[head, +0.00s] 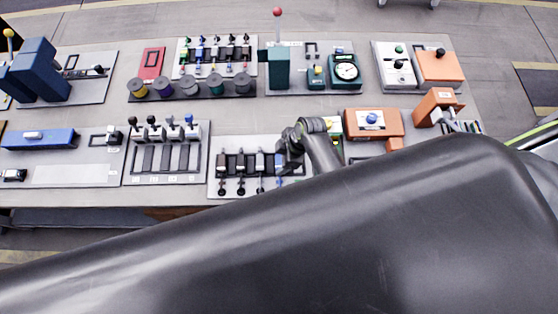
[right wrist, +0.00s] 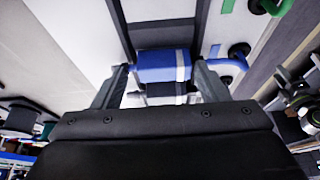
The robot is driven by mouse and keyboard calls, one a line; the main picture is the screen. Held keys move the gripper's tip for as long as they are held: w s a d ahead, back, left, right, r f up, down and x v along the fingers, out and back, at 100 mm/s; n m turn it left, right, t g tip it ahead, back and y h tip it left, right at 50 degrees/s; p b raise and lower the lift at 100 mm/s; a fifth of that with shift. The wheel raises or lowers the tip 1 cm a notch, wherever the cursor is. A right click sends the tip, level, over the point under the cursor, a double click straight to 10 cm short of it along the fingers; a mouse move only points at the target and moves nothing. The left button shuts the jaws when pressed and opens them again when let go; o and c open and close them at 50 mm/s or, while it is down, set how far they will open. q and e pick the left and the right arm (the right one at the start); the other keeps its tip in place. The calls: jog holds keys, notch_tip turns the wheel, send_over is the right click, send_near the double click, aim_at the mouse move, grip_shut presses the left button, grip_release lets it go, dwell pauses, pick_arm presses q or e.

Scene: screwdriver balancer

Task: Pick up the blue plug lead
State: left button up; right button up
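The blue plug lead (right wrist: 160,66) shows in the right wrist view as a blue block with a pale band at its right end. It lies between the tips of my right gripper (right wrist: 162,78), with a narrow gap on each side. The gripper looks open around it, not clamped. In the head view my right gripper (head: 291,150) is over the right end of the plug panel (head: 215,188), and only a little blue of the plug lead (head: 279,161) shows beside it. My left gripper is not in view.
In the right wrist view a green lead (right wrist: 275,7) lies at the upper right. An orange box with a blue knob (head: 372,123) stands to the right. My arm hides the table's front right.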

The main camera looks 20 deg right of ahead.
jog(key=c, duration=0.6)
